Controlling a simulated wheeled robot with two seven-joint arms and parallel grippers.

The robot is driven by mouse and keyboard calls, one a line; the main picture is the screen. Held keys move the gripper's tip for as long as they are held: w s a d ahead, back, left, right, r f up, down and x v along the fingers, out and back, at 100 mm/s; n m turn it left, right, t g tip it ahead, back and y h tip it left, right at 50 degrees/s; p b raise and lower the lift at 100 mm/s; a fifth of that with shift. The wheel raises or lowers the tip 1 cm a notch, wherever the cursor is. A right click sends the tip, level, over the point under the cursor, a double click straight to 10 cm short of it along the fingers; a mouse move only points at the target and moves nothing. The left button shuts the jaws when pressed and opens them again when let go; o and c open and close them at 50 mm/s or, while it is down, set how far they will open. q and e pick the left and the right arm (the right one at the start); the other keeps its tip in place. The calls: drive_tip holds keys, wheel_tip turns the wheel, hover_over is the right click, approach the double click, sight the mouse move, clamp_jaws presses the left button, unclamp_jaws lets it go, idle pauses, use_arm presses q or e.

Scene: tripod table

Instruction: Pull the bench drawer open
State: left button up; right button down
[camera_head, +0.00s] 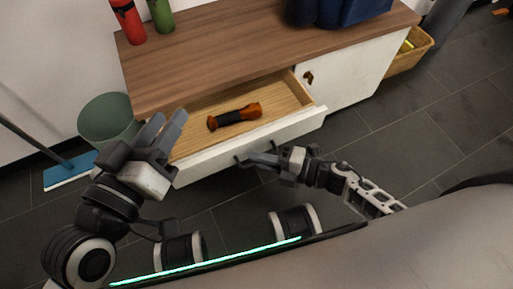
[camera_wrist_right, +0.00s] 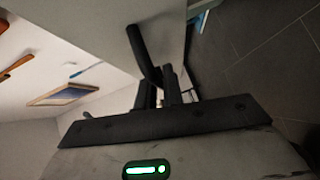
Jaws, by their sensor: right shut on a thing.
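The bench (camera_head: 220,58) has a brown wooden top and a white front. Its drawer (camera_head: 295,124) stands partly open, and its light wood inside shows in the head view. An orange and black flashlight-like object (camera_head: 235,116) lies in the drawer. My right gripper (camera_head: 262,160) is at the drawer front, shut on the dark handle (camera_head: 240,160). In the right wrist view the handle (camera_wrist_right: 142,50) runs up from between the fingers (camera_wrist_right: 160,92). My left gripper (camera_head: 172,128) is over the drawer's left end, its fingers apart and nothing seen between them.
A red bottle (camera_head: 130,22) and a green bottle (camera_head: 162,14) stand on the bench top, with a dark blue bag (camera_head: 345,10) at the back right. A grey-green bin (camera_head: 108,120) stands left, a wicker basket (camera_head: 408,55) right. Tiled floor lies clear at the right.

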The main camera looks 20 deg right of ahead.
use_arm(q)
drive_tip(key=shift+s, duration=0.2)
use_arm(e)
drive_tip(key=shift+s+d, duration=0.2)
drive_tip(key=shift+s, duration=0.2)
drive_tip(key=c, duration=1.5)
unclamp_jaws()
drive_tip(key=shift+c, duration=0.2)
use_arm(q)
drive_tip(key=f+m+y+p, duration=0.1)
drive_tip(key=p, duration=0.2)
drive_tip(key=shift+a+f+g, duration=0.15)
drive_tip(key=shift+a+g, duration=0.25)
use_arm(e)
drive_tip(key=v, duration=1.6)
